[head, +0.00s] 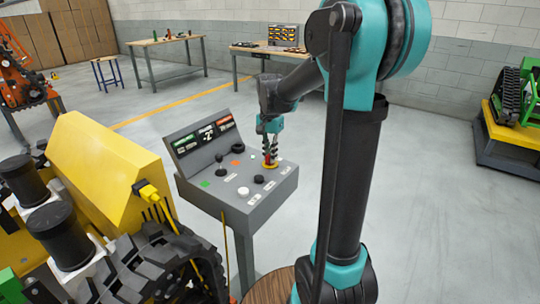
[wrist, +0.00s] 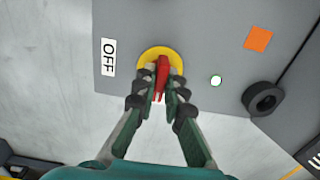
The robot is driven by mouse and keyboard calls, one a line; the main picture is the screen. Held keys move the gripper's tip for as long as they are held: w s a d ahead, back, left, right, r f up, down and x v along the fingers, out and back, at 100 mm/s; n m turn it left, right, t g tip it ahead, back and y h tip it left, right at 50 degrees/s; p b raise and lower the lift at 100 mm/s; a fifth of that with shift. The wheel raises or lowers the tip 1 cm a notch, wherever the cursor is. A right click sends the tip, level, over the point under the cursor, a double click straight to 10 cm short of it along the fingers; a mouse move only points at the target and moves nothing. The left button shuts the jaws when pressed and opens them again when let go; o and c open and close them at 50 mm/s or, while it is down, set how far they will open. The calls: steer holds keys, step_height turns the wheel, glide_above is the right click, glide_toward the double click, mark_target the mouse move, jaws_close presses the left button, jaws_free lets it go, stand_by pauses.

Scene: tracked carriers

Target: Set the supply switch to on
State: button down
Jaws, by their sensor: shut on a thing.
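The supply switch (wrist: 162,69) is a red handle on a round yellow plate (wrist: 151,56), seen in the wrist view. An OFF label (wrist: 109,57) is to the left of the plate. My gripper (wrist: 160,85) is shut on the red handle, with a finger on each side of it. In the head view my gripper (head: 270,150) points down at the yellow and red switch (head: 270,165) at the back right of the grey console (head: 250,215). The fingers hide part of the handle.
The console carries a black joystick (head: 219,160), a white button (head: 243,191) and a black knob (head: 259,179) close to my gripper. A yellow tracked machine (head: 110,165) stands left of the console. Open floor lies behind it, before the workbenches (head: 165,43).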

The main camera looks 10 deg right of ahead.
steer(key=c, duration=1.6)
jaws_free()
step_height(320, 180, up, 12)
